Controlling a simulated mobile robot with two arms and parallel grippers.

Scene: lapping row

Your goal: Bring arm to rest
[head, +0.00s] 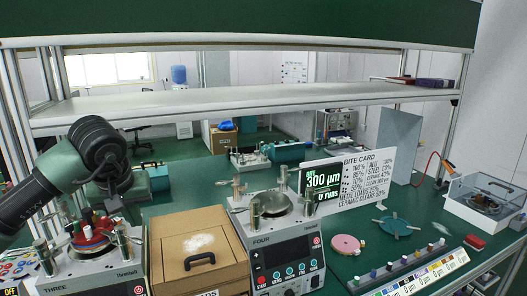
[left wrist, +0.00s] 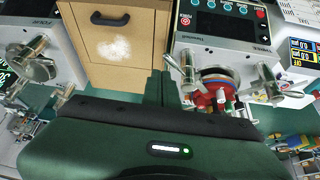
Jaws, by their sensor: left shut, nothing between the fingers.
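My left arm comes in from the left in the head view, its dark rounded wrist raised above the machine marked THREE (head: 95,268). My left gripper (left wrist: 160,86) shows in the left wrist view with its fingers together and nothing between them. It is over the area between the wooden box (left wrist: 118,42) and machine THREE, whose red and blue stack (left wrist: 213,88) lies to the right of the fingers. In the head view the fingers are hard to make out against the dark background. My right gripper is in neither view.
The wooden box (head: 198,252) stands between machine THREE and machine FOUR (head: 285,255). A pink disc (head: 346,244), a teal star-shaped piece (head: 396,226), a row of coloured pegs (head: 412,270) and a clear-lidded case (head: 487,203) lie right. A shelf (head: 250,105) crosses above.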

